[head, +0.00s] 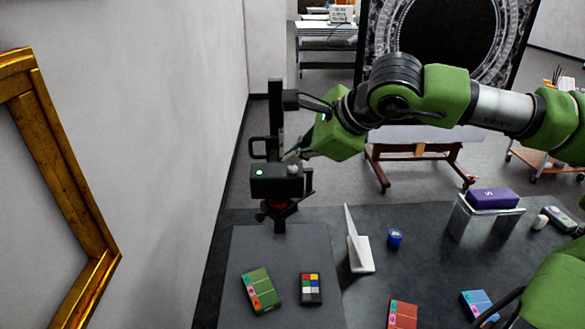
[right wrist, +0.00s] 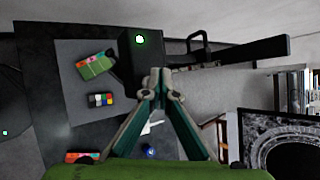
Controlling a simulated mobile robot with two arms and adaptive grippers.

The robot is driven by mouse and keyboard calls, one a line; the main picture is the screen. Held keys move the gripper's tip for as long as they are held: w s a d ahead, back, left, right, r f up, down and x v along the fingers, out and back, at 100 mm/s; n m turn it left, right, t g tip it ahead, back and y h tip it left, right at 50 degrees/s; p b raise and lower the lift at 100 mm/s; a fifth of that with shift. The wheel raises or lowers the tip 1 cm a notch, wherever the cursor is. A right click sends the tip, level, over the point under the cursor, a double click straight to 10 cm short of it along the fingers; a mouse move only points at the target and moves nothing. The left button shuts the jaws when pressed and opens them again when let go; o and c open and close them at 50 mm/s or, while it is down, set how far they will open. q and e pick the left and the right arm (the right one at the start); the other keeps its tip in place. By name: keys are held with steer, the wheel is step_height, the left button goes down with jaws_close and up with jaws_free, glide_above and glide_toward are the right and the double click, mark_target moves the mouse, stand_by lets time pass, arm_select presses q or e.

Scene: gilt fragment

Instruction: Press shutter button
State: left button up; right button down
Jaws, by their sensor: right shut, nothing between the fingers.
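The black camera (head: 268,183) stands upright on a stand at the left of the head view, with a lit green spot on its box. In the right wrist view the shut fingertips (right wrist: 160,76) lie over the lower right edge of the black camera box (right wrist: 124,58). Contact cannot be told, and the fingers hide part of the camera there. My left gripper is not in view.
A grey table holds a green box (head: 261,291), a colour checker (head: 311,289), a white angled stand (head: 359,250), a blue jar (head: 395,238) and a purple box (head: 493,199) on a small stand. A gilt frame (head: 85,215) hangs on the left wall.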

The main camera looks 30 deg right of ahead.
mark_target(295, 169)
steer(key=shift+f+b, duration=0.45)
steer(key=shift+b, duration=0.2)
stand_by(0.5)
steer(key=shift+r, duration=0.15)
steer(key=shift+r+p, duration=0.3)
steer(key=shift+r, duration=0.4)
steer(key=shift+r, duration=0.15)
steer(key=shift+r+p, duration=1.4)
steer(key=shift+r, duration=1)
steer(key=shift+f, duration=0.1)
